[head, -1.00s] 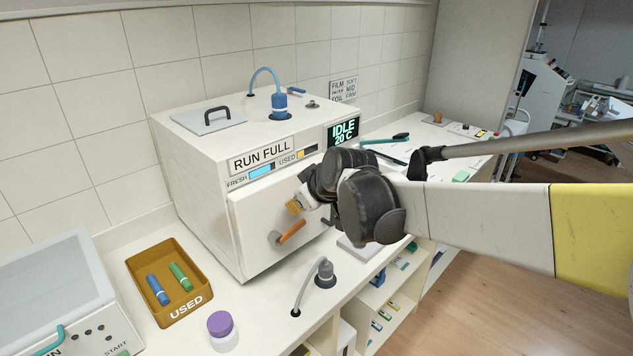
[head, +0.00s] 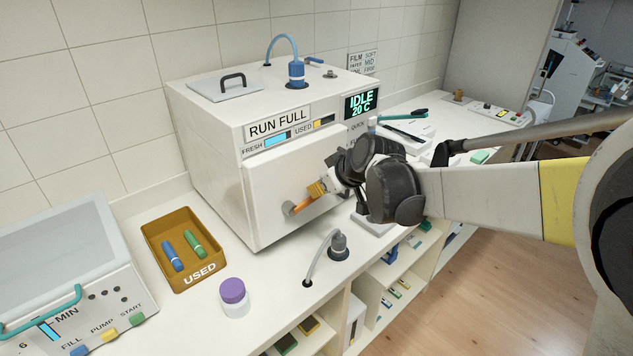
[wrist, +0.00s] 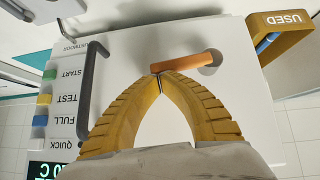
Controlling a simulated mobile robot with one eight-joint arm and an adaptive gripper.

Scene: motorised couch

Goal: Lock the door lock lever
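The orange door lock lever (head: 302,205) sticks out from a round pivot low on the white machine door (head: 290,185). It tilts slightly up to the right in the head view. In the wrist view the lever (wrist: 184,62) shows with its free end at my fingertips. My gripper (head: 318,190) has yellow ribbed fingers. In the wrist view its fingertips (wrist: 158,77) meet, with no lever visible between them. They are at or very near the lever's free end; contact is not certain.
A dark door handle (wrist: 92,90) stands beside the lever in the wrist view. The brown USED tray (head: 175,268) holds blue and green cylinders. A purple-capped jar (head: 233,296) and a grey hose fitting (head: 338,248) stand on the counter before the machine.

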